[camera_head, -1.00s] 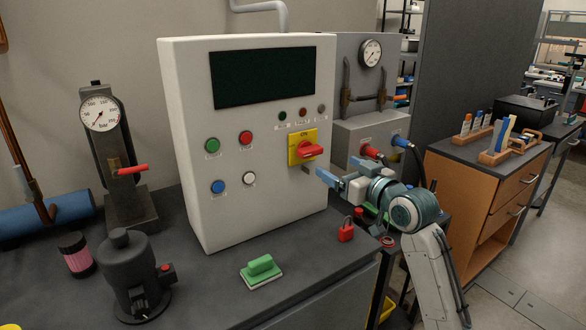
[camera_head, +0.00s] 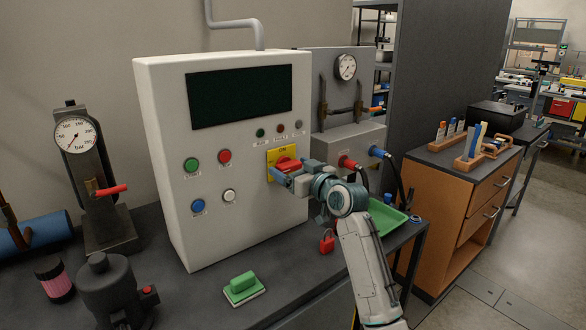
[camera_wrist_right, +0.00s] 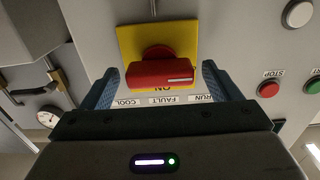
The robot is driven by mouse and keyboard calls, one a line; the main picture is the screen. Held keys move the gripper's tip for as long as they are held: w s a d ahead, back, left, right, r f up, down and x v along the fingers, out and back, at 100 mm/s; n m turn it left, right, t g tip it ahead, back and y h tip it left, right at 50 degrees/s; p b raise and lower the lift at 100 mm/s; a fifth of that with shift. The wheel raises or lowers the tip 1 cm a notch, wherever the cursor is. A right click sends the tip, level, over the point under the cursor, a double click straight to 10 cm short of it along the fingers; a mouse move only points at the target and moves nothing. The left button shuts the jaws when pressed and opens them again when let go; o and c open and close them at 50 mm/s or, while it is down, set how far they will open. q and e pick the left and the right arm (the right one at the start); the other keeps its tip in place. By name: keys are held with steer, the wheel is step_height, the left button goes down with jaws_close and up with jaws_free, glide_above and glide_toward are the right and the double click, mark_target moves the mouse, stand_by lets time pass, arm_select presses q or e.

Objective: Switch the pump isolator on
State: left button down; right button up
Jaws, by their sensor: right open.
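The pump isolator is a red rotary handle (camera_head: 288,163) on a yellow plate (camera_head: 284,150) marked ON at its top, set in the white cabinet's front. In the right wrist view, which is upside down, the red handle (camera_wrist_right: 160,76) lies crosswise with a white mark near its right end. My right gripper (camera_head: 284,174) is open at the isolator. The wrist view shows its two blue fingers (camera_wrist_right: 160,84) apart, one beside each end of the handle, with gaps between. In the head view the gripper partly hides the handle. My left gripper is out of view.
Green, red, blue and white buttons (camera_head: 228,196) sit left of the isolator on the white cabinet (camera_head: 245,235). A red padlock (camera_head: 327,243), a green tray (camera_head: 386,220) and a green-handled block (camera_head: 242,287) are on the bench. A grey gauge box (camera_head: 345,138) stands right of the cabinet.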

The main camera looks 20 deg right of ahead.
steer(key=c, duration=1)
